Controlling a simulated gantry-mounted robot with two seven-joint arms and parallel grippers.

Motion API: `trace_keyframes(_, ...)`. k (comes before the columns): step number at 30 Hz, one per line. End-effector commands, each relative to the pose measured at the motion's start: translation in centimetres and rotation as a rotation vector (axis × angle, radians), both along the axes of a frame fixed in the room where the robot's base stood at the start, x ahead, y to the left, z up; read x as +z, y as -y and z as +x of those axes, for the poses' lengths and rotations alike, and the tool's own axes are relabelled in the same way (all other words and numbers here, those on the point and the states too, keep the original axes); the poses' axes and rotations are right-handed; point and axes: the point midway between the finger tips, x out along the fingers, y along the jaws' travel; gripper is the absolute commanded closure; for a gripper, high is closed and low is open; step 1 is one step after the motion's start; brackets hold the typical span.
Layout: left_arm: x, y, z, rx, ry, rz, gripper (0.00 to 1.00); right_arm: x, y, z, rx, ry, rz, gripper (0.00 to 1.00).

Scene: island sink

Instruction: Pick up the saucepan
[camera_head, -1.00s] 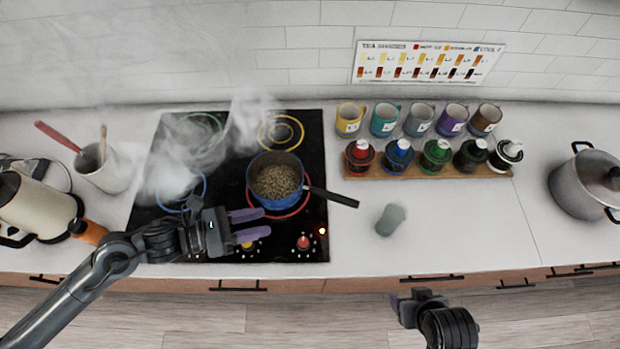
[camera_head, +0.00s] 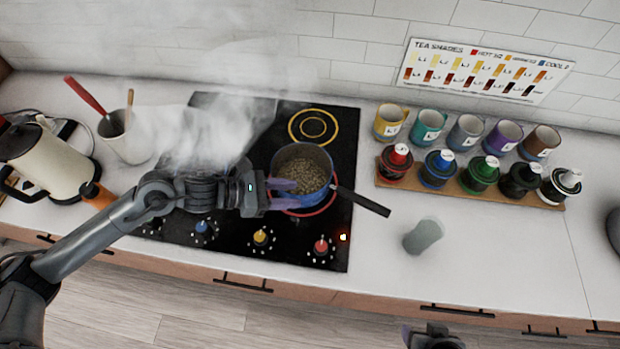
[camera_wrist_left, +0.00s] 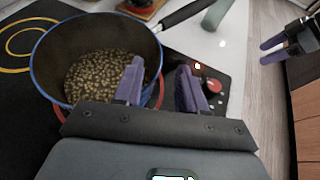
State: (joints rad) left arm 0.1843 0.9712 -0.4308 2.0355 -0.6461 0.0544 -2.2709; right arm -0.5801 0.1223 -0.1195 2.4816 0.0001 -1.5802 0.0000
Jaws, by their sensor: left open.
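The blue saucepan (camera_head: 300,152) stands upright on the red-ringed burner, holding greenish-brown grains. Its black handle (camera_head: 362,203) points right and toward the front. In the left wrist view the saucepan (camera_wrist_left: 110,32) fills the upper left and its handle (camera_wrist_left: 185,14) runs to the upper right. My left gripper (camera_head: 283,192) is open and empty at the pan's near left side. In the left wrist view, one of its fingers (camera_wrist_left: 160,84) overlaps the pan; contact cannot be told. My right gripper (camera_wrist_left: 270,50) is open and empty; it shows only partly at the head view's bottom edge (camera_head: 425,335).
The black cooktop (camera_head: 340,225) has knobs along its front, with steam at its left. A grey-green object (camera_head: 423,235) lies right of the handle. A wooden rack (camera_head: 470,194) of jars and several mugs stand behind it. A kettle (camera_head: 45,160) stands left.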

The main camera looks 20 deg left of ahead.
Motion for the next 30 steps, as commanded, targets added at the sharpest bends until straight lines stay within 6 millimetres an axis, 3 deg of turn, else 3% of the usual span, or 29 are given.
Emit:
trace_keyframes(16, -1.2, 3.9, 2.5, 0.001, -0.001, -0.003, 0.59, 0.9, -0.2, 0.0, -0.004, -0.001, 0.007, 0.38)
trace_keyframes(26, -1.6, 4.4, 2.7, 0.0, 0.0, 0.0, 0.59, 0.9, 0.0, 0.0, 0.002, -0.002, -0.002, 0.38)
trace_keyframes(30, -1.6, 4.4, 2.7, 0.0, 0.0, 0.0, 0.78, 0.9, 0.1, 0.0, 0.004, -0.002, -0.005, 0.38)
